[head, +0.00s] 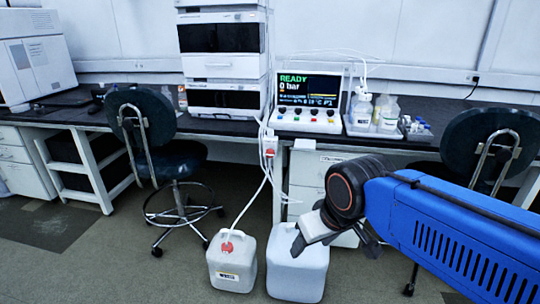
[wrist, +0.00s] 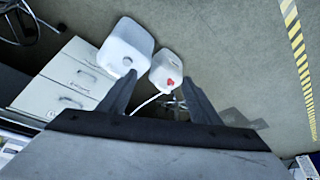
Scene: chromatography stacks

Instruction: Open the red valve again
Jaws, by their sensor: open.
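A small red valve (head: 269,152) sits on a white fitting in the tubing at the front edge of the bench, below the stacked instrument. Its handle position is too small to tell. My gripper (head: 335,246) is low in front of the bench, to the right of and below the valve, well apart from it. Its two dark fingers are spread and empty in the wrist view (wrist: 158,79). I cannot make out the valve in the wrist view.
A white can with a red cap (head: 232,270) stands on the floor, fed by a tube. A plain white can (head: 297,273) stands beside it, close to my gripper. Wheeled chairs (head: 145,130) (head: 490,145) stand left and right. A display reading READY, 0 bar (head: 308,88) is on the bench.

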